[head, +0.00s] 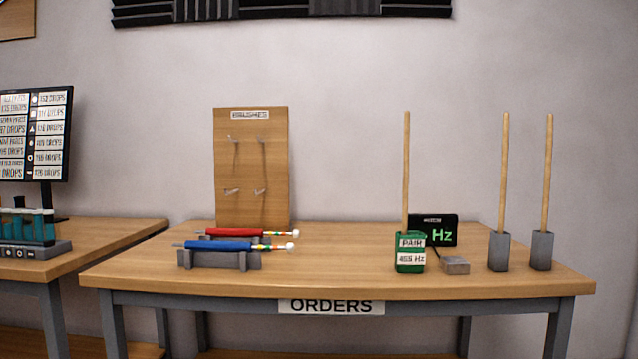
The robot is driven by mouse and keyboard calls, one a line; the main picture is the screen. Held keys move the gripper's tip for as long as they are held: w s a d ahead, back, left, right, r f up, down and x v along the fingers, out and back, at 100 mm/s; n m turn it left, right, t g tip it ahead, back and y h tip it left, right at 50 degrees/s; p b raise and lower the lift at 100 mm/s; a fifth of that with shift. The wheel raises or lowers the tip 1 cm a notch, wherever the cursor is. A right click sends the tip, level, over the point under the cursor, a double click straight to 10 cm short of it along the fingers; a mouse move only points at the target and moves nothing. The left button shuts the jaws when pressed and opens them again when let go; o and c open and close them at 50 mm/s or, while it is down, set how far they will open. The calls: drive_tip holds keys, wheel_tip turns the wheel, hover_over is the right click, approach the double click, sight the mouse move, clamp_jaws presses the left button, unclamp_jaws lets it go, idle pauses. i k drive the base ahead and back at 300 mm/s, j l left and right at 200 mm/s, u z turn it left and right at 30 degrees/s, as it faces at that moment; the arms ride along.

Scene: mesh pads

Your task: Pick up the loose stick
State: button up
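Three upright wooden sticks stand on the table. One stick (406,170) stands in a green cup (410,266) labelled PAIR and what looks like 455 Hz. A second stick (504,170) stands in a grey block holder (499,252), and a third stick (547,175) in another grey holder (541,251) at its right. All three lower ends are hidden in their holders. No stick is seen lying free on the table, and I cannot tell which one is loose. My gripper is not in view.
The table (340,283) labelled ORDERS has bare room in its middle. A red rod (235,233) and a blue rod (217,246) lie on grey cradles at left. A pegboard (250,165), a Hz display (445,233) and a small grey block (455,265) are also there.

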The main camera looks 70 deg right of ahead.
sight(549, 128)
drive_tip(key=z, duration=2.25)
drive_tip(key=i+l+z, duration=0.2)
drive_tip(key=l+z, duration=0.2)
drive_tip(key=i+l+z, duration=0.25)
drive_tip(key=l+z, duration=0.15)
drive_tip(key=i+l+z, duration=0.25)
drive_tip(key=z, duration=0.15)
